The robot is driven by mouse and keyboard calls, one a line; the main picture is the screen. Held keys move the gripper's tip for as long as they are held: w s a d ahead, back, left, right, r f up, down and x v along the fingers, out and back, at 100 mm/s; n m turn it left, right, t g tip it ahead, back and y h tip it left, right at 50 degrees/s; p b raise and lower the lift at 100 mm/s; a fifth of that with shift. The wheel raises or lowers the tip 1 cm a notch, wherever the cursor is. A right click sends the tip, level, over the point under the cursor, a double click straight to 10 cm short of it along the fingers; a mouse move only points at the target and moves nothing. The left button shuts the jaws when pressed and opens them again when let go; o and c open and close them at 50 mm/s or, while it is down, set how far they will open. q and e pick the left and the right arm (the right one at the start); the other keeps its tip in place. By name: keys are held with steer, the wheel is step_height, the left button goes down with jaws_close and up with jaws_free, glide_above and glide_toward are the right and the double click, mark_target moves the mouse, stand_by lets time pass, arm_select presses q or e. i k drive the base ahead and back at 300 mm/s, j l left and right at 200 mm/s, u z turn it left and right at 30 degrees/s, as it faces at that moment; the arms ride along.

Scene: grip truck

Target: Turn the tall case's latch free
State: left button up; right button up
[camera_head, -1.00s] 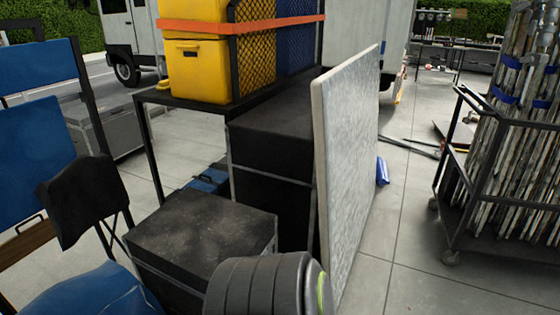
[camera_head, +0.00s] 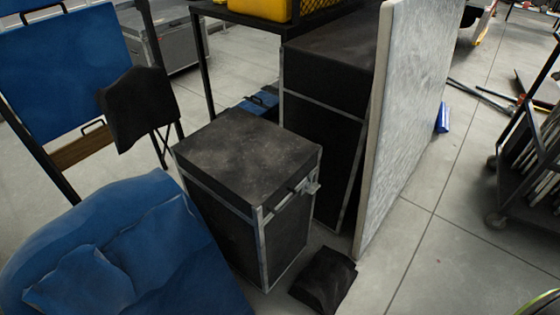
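A tall black case (camera_head: 325,75) with metal edge strips stands behind a shorter black case. The pale board leaning at its right hides part of its front. I cannot make out a latch on its visible faces. The shorter black case (camera_head: 245,150) stands in front, with metal edges and a metal latch or handle (camera_head: 292,196) sticking out at the upper part of its right-hand face. Neither of my grippers is in view. Only a curved edge, probably of my own arm, shows at the bottom right corner.
The large pale board (camera_head: 412,120) stands upright beside the tall case. A black sandbag-like bundle (camera_head: 324,280) lies on the floor before the shorter case. A blue padded heap (camera_head: 120,245) fills the lower left. Open floor lies right of the board, up to a cart (camera_head: 545,150).

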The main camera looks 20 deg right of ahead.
mark_target(310, 188)
steer(key=z, duration=0.8)
steer(key=i+l, duration=0.2)
steer(key=i, duration=0.05)
